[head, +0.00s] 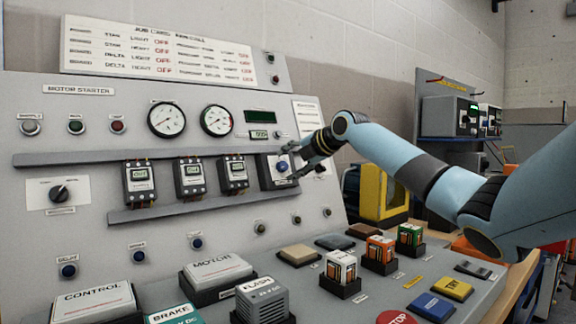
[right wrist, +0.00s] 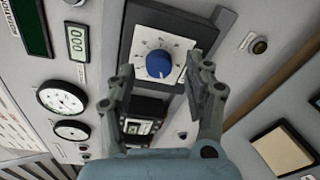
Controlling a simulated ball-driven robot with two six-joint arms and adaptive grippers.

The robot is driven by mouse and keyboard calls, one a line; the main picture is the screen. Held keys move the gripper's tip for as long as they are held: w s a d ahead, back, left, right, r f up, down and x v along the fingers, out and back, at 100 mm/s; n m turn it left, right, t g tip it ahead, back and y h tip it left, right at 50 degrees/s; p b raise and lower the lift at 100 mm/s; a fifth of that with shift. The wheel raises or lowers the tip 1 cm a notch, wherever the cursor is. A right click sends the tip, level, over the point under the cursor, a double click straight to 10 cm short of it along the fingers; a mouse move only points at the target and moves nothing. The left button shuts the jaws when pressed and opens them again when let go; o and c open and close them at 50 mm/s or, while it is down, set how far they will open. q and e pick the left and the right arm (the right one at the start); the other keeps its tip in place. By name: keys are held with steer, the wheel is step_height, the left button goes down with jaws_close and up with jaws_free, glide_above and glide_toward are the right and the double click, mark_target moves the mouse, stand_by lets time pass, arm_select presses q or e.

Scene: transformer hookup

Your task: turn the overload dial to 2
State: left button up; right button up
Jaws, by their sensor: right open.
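The overload dial is a blue knob (right wrist: 159,63) on a white scale plate in a dark square housing. In the head view the blue knob (head: 282,166) shows at the right end of the shelf of modules. The scale's numbers and the knob's pointer are too small to read. My right gripper (head: 293,166) is at the dial, partly covering its housing. In the right wrist view my right gripper (right wrist: 162,82) is open, one finger on each side of the knob's line. I cannot tell whether the fingers touch anything; nothing is held. My left gripper is not in view.
Three breaker-like modules (head: 190,178) stand left of the dial on the lower rail. A rotary switch (head: 60,194) and round gauges (head: 166,119) are on the panel. Blocks, including a red STOP button (head: 396,318), cover the console below.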

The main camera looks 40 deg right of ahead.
steer(key=v, duration=0.6)
steer(key=shift+s+r, duration=0.1)
steer(key=shift+s, duration=0.05)
stand_by(0.3)
